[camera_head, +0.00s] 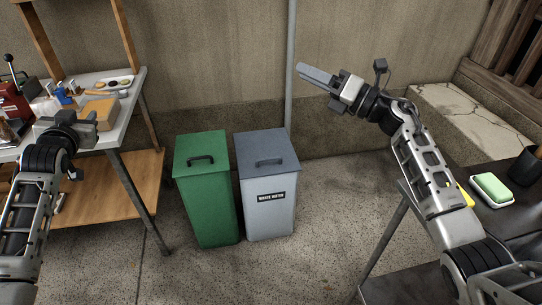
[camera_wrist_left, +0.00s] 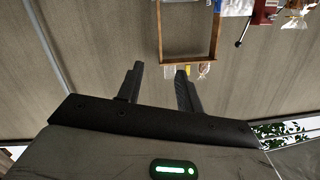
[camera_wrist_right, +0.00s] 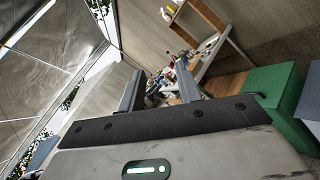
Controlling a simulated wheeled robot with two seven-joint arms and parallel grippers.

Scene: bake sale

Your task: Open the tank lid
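A grey tank (camera_head: 268,205) with a label that seems to read "WASTE WATER" stands on the floor in the head view. Its blue-grey lid (camera_head: 265,149) lies closed on top, with a handle (camera_head: 269,162) near the front. A green bin (camera_head: 206,205) with a closed green lid and dark handle stands beside it on the left. My right gripper (camera_head: 316,76) is raised to the upper right of the tank, open and empty. Its fingers also show apart in the right wrist view (camera_wrist_right: 160,82). My left gripper (camera_head: 88,119) is by the left table, open and empty; its fingers stand apart in the left wrist view (camera_wrist_left: 161,75).
A cluttered table (camera_head: 127,104) with a lower wooden shelf (camera_head: 110,190) stands on the left. A pole (camera_head: 291,80) rises behind the tank. The floor before the bins is clear.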

